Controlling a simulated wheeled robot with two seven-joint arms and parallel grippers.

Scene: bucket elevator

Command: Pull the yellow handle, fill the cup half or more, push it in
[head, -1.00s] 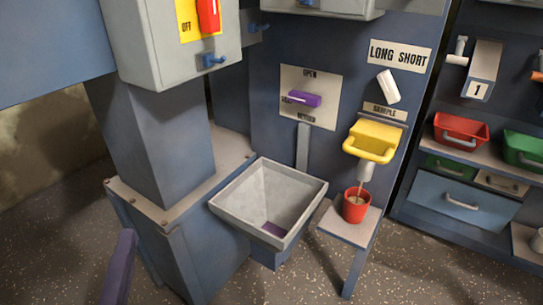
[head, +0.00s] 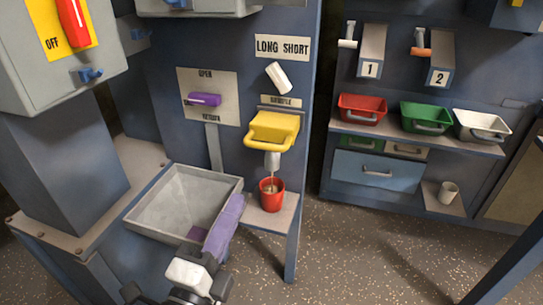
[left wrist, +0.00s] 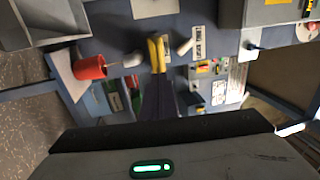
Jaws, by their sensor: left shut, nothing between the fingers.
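The yellow handle (head: 270,140) is on a yellow drawer-like unit under the SAMPLE label on the blue panel; it also shows in the left wrist view (left wrist: 157,55). Below its spout (head: 272,160) the red cup (head: 271,197) stands upright on a small shelf. A thin brown stream runs from the spout into the cup; I cannot tell the level. The cup also shows in the left wrist view (left wrist: 91,67). My left gripper (head: 236,205), with purple fingers, is shut and empty, in front of the hopper and left of the cup, apart from the handle. My right gripper is out of view.
A grey hopper (head: 150,213) lies left of the cup shelf (head: 284,218). A purple lever (head: 205,99) and a white LONG/SHORT lever (head: 279,77) are on the panel. Shelves with red (head: 362,109), green (head: 425,117) and white bins (head: 482,126) stand right. Floor between is clear.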

